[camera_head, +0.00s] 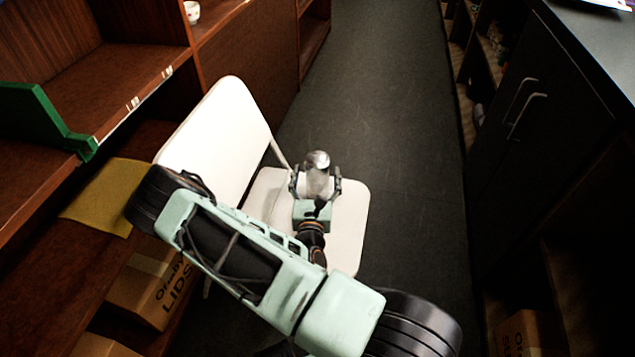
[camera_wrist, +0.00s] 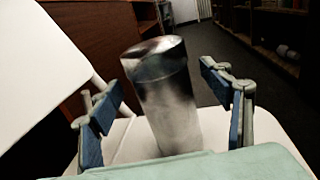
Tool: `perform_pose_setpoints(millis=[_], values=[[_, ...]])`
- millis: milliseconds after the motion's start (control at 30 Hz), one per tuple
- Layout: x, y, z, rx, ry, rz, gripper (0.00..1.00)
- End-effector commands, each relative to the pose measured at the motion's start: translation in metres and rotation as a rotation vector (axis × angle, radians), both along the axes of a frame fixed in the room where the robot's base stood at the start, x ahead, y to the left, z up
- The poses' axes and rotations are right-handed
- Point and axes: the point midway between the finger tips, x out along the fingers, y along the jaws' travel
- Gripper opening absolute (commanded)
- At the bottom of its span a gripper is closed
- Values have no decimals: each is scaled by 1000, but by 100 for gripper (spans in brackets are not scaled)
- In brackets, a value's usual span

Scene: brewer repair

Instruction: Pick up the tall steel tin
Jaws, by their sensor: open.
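The tall steel tin (camera_head: 317,176) stands on the seat of a white chair (camera_head: 347,215). It is a shiny grey cylinder with a lid, and it also shows in the wrist view (camera_wrist: 165,100), where it looks slightly tilted. My gripper (camera_head: 316,184) is open, with one finger on each side of the tin. In the wrist view my gripper (camera_wrist: 167,112) shows blue finger pads, with a visible gap between each pad and the tin. The tin's base is partly hidden behind the green gripper body.
The chair's white backrest (camera_head: 217,135) rises to the left of the tin. Wooden shelves (camera_head: 120,85) with a green bracket (camera_head: 40,118) line the left side. Dark cabinets (camera_head: 540,120) stand on the right. The dark aisle floor (camera_head: 385,90) beyond the chair is clear.

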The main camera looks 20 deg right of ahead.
Motion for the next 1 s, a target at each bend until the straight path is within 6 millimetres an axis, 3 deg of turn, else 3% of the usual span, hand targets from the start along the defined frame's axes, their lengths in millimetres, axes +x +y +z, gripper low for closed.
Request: perform_pose_setpoints(millis=[133,367,833,1000], values=[[13,-8,0,-1,0,-3,72],[15,-8,1,-1,0,-2,72],[15,-8,1,0,0,-2,22],[15,-8,1,-1,-2,-2,19]])
